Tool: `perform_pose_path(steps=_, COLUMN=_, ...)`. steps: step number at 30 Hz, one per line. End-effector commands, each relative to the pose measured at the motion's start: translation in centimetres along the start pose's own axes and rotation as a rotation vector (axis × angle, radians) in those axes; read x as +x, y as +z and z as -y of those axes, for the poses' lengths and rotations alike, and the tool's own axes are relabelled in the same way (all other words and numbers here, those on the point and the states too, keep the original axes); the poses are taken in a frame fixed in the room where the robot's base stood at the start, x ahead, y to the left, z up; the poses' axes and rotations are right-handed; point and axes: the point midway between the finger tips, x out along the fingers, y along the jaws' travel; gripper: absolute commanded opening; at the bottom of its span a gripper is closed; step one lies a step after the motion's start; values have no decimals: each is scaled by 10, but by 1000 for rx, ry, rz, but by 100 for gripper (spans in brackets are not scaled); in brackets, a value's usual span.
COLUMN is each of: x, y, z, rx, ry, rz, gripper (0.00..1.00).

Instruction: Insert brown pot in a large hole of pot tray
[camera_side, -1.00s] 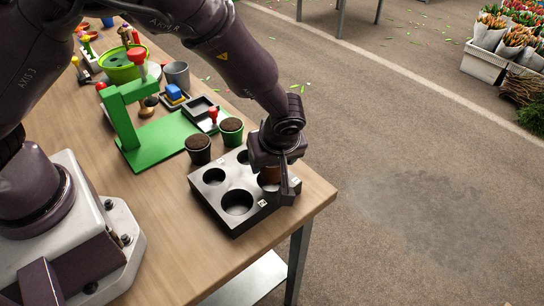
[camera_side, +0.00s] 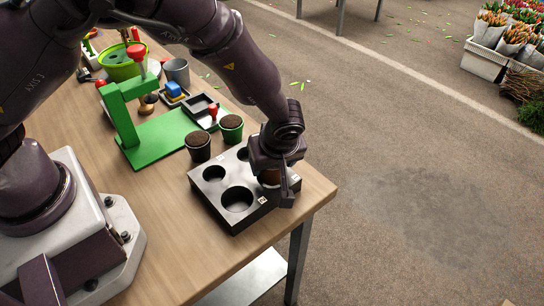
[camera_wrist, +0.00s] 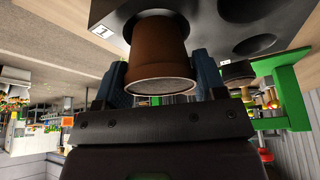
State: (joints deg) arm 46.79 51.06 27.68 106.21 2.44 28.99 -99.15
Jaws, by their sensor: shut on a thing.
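The brown pot (camera_wrist: 160,55) is between my gripper's blue fingers (camera_wrist: 160,80), its rim towards the camera and its narrow end pointing at the tray. In the side view a little of the brown pot (camera_side: 268,178) shows below my gripper (camera_side: 276,184). My gripper is shut on the pot over the right-hand large hole of the black pot tray (camera_side: 222,207). The narrow end appears at the hole's opening; how deep it sits is hidden. The other large hole, at the front, is empty. The smaller holes look empty, one partly hidden.
A green stand (camera_side: 150,140) with a red knob is farther back left. The table's front right corner is close to the tray.

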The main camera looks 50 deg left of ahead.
Motion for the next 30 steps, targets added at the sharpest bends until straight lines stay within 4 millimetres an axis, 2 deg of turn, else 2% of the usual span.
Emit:
perform_pose_path(steps=22, x=18, y=7, z=0, rx=0, ry=0, rz=0, gripper=35)
perform_pose_path(steps=23, x=17, y=7, z=0, rx=0, ry=0, rz=0, gripper=71)
perform_pose_path(steps=24, x=17, y=7, z=0, rx=0, ry=1, rz=0, gripper=80)
perform_pose_path(steps=26, x=17, y=7, z=0, rx=0, ry=0, rz=0, gripper=94)
perform_pose_path(steps=30, x=17, y=7, z=0, rx=0, ry=-1, rz=0, gripper=94)
